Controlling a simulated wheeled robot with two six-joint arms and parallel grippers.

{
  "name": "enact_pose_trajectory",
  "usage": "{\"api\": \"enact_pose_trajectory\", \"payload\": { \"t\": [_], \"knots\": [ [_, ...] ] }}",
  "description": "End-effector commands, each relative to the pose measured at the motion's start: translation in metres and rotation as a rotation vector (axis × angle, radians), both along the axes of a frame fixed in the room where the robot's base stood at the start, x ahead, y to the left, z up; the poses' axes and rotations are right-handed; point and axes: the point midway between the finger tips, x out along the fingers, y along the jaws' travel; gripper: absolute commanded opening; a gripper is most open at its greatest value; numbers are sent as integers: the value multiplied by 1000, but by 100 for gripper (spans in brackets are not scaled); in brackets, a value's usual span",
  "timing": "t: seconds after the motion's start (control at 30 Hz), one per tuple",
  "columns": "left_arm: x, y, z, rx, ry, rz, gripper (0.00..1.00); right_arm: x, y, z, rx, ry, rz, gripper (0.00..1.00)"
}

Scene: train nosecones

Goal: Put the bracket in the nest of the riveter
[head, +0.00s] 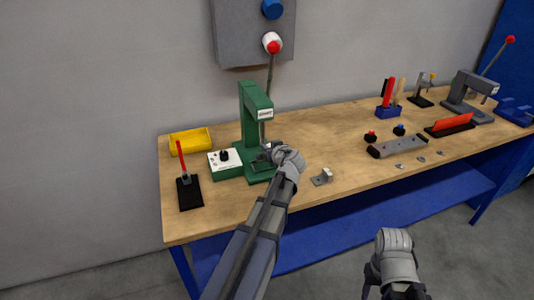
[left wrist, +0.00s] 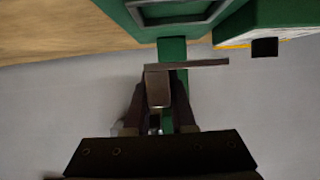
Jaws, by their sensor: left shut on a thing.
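The green riveter (head: 247,120) stands at the left part of the bench, its lever rising above it. My left gripper (head: 270,154) is at the front of the riveter, below its head. In the left wrist view its fingers (left wrist: 158,105) are shut on a grey L-shaped bracket (left wrist: 190,64), whose flat flange lies crosswise beyond the fingertips. A grey-rimmed recess on the green base, apparently the nest (left wrist: 180,20), shows just past the flange. Whether bracket and nest touch is unclear. My right gripper (head: 388,278) hangs in front of the bench; its fingers are not clear.
Another grey bracket (head: 323,177) lies on the bench right of my left gripper. A control box (head: 225,162), a yellow bin (head: 190,141) and a black stand with a red handle (head: 188,192) are at left. Fixtures and small parts fill the right side.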

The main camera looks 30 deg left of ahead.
Motion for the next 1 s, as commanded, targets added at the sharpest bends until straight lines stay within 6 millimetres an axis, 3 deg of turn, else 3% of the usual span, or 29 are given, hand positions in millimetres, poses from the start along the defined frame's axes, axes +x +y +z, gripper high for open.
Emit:
{"api": "enact_pose_trajectory", "payload": {
  "t": [0.23,0.3,0.5,1.0],
  "knots": [
    [13,14,0,0,1,2,0,0,0,0,0,0,0,50],
    [9,12,-16,0,0,1,0,0,0,-16,0,0,0,50],
    [9,11,-37,0,0,0,0,0,0,-37,0,0,0,50],
    [9,11,-42,0,0,0,0,0,0,-42,0,0,0,50]
  ]
}}
